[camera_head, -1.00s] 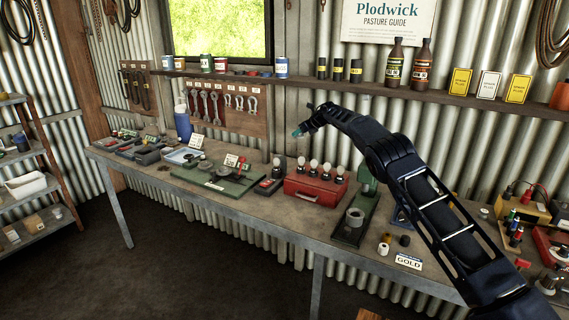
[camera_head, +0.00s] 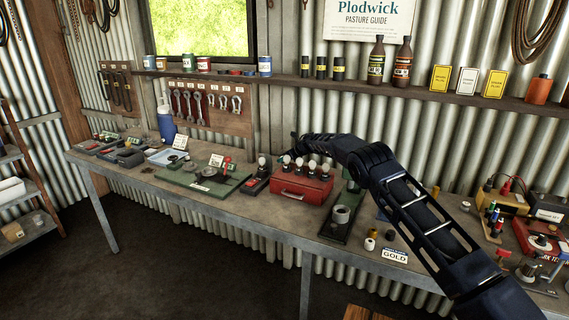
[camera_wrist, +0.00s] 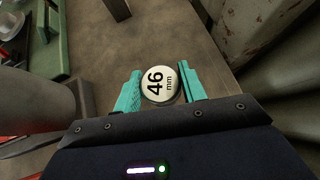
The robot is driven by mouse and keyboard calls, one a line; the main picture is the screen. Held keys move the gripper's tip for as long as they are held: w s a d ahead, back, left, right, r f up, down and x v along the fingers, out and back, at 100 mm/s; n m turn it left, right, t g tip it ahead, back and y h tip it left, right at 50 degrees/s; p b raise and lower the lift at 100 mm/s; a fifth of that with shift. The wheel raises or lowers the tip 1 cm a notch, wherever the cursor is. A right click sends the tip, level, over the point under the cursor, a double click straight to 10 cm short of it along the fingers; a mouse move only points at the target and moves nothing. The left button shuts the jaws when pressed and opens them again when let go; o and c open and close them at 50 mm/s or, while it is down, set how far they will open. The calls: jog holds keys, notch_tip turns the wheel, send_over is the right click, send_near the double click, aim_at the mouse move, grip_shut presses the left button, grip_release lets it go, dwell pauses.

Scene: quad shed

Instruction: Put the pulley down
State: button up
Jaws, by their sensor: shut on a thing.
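The pulley (camera_wrist: 160,84) shows in the wrist view as a round pale disc with a dark rim, marked "46 mm". My gripper (camera_wrist: 160,72) is shut on it, with one teal finger on each side. The bench top (camera_wrist: 200,38) lies beyond and below it; I cannot tell whether the pulley touches it. In the head view the end of my arm is low at the rear of the bench, behind the bulbs on the red case (camera_head: 303,190).
The green board (camera_head: 203,180) with dark parts lies left of the red case. In the wrist view a green edge (camera_wrist: 66,40) is at left and a grey rounded thing (camera_wrist: 40,105) close by. Corrugated wall (camera_wrist: 275,65) is at right.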

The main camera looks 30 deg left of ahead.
jog(key=shift+f, duration=1.05)
jog(key=shift+f, duration=0.1)
jog(key=o, duration=1.1)
jog(key=shift+d+r, duration=0.35)
jog(key=shift+r, duration=0.1)
jog(key=v, duration=1.1)
jog(key=shift+s, duration=0.1)
